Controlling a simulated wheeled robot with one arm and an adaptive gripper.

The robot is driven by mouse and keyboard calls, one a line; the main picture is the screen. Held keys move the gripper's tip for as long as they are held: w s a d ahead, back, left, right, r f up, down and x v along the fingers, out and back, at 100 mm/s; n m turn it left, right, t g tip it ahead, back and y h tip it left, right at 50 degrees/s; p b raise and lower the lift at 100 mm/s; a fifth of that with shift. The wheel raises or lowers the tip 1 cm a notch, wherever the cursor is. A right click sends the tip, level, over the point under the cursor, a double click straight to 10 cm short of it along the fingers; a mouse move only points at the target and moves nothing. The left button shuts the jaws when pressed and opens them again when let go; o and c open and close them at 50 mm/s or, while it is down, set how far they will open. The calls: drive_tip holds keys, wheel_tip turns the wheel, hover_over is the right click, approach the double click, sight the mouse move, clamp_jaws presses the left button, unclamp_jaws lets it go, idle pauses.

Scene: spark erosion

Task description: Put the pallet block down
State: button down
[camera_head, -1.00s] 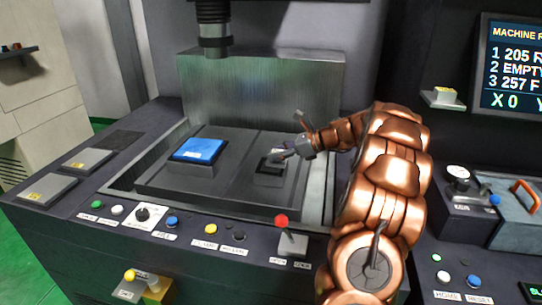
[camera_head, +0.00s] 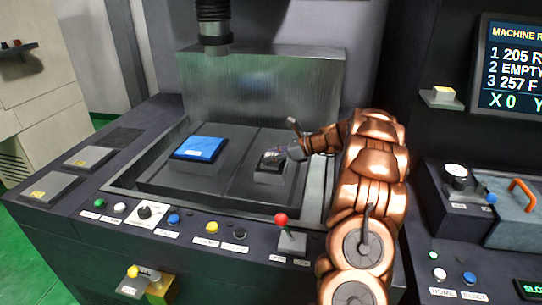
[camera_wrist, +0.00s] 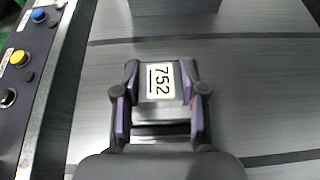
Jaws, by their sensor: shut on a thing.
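The pallet block (camera_wrist: 161,84) is a grey metal block with a white label reading 752 on its top, seen in the wrist view. My gripper (camera_wrist: 158,112) has its two purple-padded fingers closed on both sides of it. In the head view my gripper (camera_head: 274,158) is over the right half of the machine's grey work table (camera_head: 228,165), at a small grey block (camera_head: 269,174). The fingers partly hide that block's top. I cannot tell whether the pallet block's underside touches anything.
A blue-topped block (camera_head: 199,148) stands on the table's left half. A dark spindle (camera_head: 213,22) hangs above the back. The front panel has several buttons and a red-knobbed lever (camera_head: 282,220). A metal backplate (camera_head: 262,90) stands behind. The table between the two blocks is clear.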

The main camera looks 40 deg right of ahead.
drive_tip(key=c, duration=0.7)
unclamp_jaws()
drive_tip(key=shift+o, duration=0.2)
